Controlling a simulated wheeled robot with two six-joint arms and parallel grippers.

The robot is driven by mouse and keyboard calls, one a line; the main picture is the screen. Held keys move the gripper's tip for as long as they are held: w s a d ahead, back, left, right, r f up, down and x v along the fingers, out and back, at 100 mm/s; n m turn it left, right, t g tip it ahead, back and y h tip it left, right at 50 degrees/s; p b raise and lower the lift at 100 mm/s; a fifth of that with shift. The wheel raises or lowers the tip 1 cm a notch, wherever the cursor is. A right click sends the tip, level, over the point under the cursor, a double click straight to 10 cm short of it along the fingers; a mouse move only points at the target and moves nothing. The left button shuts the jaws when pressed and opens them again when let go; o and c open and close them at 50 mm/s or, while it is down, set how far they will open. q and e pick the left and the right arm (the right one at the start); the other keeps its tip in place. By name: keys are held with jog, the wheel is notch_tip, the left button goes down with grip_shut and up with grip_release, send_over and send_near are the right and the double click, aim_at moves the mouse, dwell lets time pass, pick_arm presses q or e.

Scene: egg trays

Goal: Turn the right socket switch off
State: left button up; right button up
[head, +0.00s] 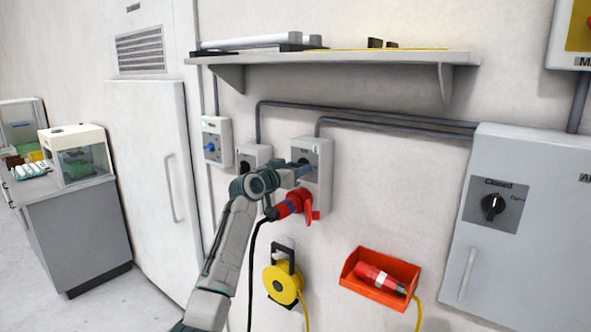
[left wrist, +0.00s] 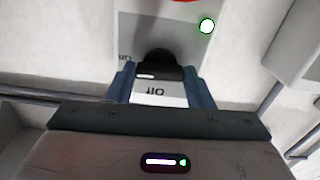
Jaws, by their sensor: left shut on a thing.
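The right socket (head: 325,191) is a grey wall box with a red plug (head: 296,203) in its lower part. My left gripper (head: 304,168) is at the upper front of this box. In the left wrist view its two blue fingers are shut on the black switch knob (left wrist: 158,62), one finger on each side. The picture is upside down there: an "Off" label (left wrist: 153,90) lies beside the knob, and an "On" label is at its left. A pale mark on the knob is close to the "Off" label. A lit white-green lamp (left wrist: 207,26) shows on the box. My right gripper is out of view.
Other wall sockets (head: 217,142) are to the left. A shelf (head: 350,59) is above. A yellow cable reel (head: 281,284) and an orange bin (head: 372,296) with a red plug are below. A grey cabinet (head: 530,230) stands at the right.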

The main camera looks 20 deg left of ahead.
pick_arm(q)
jog(key=n, duration=0.3)
jog(key=shift+p, duration=0.3)
jog(key=n+p, duration=0.1)
jog(key=n, duration=0.3)
jog(key=shift+r+n+p, duration=0.1)
jog(key=shift+n+p, duration=0.2)
jog(key=n+p, duration=0.1)
jog(key=n, duration=0.1)
jog(key=shift+n, duration=0.3)
jog(key=n+p, duration=0.2)
jog(key=shift+n, duration=0.4)
jog(key=n+p, duration=0.2)
jog(key=n, duration=0.1)
jog(key=shift+n+p, duration=0.35)
jog(key=shift+n, duration=0.25)
jog(key=o, duration=1)
